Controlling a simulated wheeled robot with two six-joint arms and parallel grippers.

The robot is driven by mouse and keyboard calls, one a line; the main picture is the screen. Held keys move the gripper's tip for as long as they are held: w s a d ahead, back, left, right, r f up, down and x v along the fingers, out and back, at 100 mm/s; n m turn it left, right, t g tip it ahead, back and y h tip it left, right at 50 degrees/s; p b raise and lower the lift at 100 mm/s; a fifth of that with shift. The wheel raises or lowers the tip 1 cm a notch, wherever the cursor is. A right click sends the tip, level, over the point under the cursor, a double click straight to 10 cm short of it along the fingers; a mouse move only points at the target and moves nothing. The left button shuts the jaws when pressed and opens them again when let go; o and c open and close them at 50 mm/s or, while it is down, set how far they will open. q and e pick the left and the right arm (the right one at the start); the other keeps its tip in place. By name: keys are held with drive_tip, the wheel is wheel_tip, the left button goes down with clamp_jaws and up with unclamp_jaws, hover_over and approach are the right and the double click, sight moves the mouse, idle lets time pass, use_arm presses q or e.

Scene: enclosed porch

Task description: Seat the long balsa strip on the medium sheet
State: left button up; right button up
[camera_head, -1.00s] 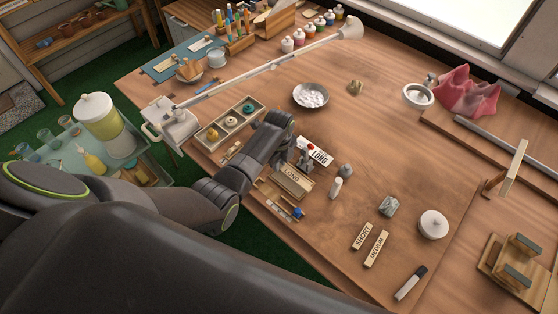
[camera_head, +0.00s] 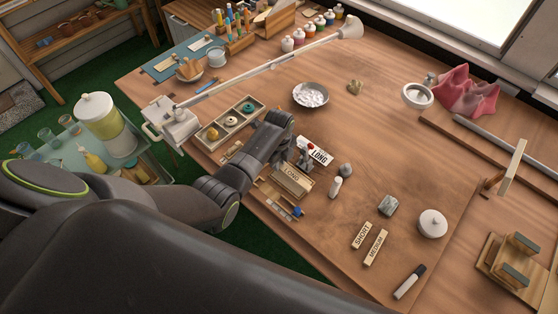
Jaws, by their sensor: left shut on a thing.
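My left gripper (camera_head: 304,160) is low over the near-left part of the wooden table. It is shut, seemingly on the pale wooden piece marked LONG (camera_head: 291,178), the long balsa strip, just below its fingertips; the exact contact is hidden. A white card marked LONG (camera_head: 318,154) lies just right of the fingers. The pieces marked SHORT (camera_head: 362,236) and MEDIUM (camera_head: 376,247) lie side by side towards the near right. I cannot make out a separate medium sheet. My right gripper is not in view.
A compartment tray (camera_head: 231,122) lies left of the gripper. A bowl (camera_head: 310,95) is behind. The table's middle is mostly clear.

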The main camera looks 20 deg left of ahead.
use_arm(q)
drive_tip(key=shift+p, duration=0.45)
idle(1.1)
drive_tip(key=shift+f+b, duration=0.3)
drive_tip(key=shift+f, duration=0.15)
idle(0.6)
drive_tip(key=o, duration=1.5)
drive_tip(key=shift+r+p, duration=2.5)
drive_tip(key=shift+p, duration=0.25)
drive_tip(key=shift+r+p, duration=0.45)
drive_tip(key=shift+r, duration=0.5)
